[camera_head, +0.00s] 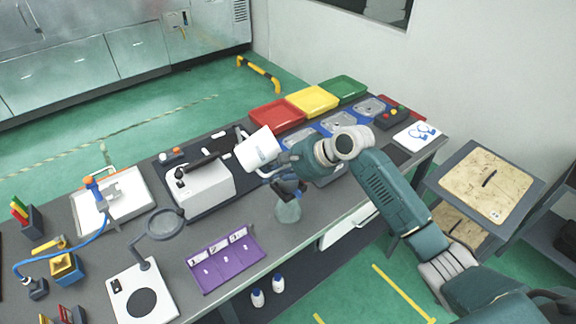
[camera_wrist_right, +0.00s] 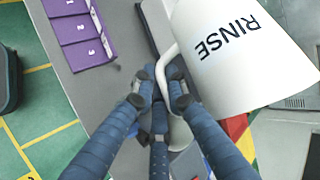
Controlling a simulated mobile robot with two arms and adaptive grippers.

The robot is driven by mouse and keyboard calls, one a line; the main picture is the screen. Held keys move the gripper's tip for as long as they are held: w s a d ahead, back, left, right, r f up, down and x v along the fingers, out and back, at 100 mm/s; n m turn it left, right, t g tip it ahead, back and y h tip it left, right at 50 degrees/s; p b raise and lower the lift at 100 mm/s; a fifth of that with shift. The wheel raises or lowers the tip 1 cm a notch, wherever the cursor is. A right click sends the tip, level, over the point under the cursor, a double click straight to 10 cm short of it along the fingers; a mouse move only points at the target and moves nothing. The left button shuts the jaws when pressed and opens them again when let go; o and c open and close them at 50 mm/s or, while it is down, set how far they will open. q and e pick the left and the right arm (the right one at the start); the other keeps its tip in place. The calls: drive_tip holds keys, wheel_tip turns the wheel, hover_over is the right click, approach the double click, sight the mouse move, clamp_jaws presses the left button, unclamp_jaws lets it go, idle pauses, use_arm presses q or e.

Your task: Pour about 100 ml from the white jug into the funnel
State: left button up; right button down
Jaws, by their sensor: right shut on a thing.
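The white jug (camera_head: 258,148) is up in the air over the middle of the bench and looks tilted in the head view. Its side reads RINSE in the right wrist view (camera_wrist_right: 235,50). My right gripper (camera_head: 272,174) is shut on the jug's handle; its fingers also show at the handle in the wrist view (camera_wrist_right: 163,86). A clear, pale green conical vessel (camera_head: 288,209) stands on the bench just below the gripper. The gripper covers its top, so I cannot make out the funnel. Any liquid in the jug is hidden. My left gripper is not in view.
A white boxy machine (camera_head: 200,188) stands left of the jug. A purple numbered holder (camera_head: 226,262) lies near the front edge. A magnifier lamp (camera_head: 163,224) is further left. Red (camera_head: 276,114), yellow (camera_head: 312,100) and green (camera_head: 343,88) trays line the back.

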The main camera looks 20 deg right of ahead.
drive_tip(key=shift+a+y, duration=0.1)
drive_tip(key=shift+y, duration=0.2)
idle(0.7)
drive_tip(key=shift+r+y, duration=0.1)
drive_tip(key=shift+y, duration=0.2)
drive_tip(key=shift+a, duration=0.3)
drive_tip(key=shift+r, duration=0.1)
drive_tip(key=shift+w+r+m+y, duration=0.1)
drive_tip(key=shift+r+m+y, duration=0.05)
drive_tip(key=shift+m+y, duration=0.15)
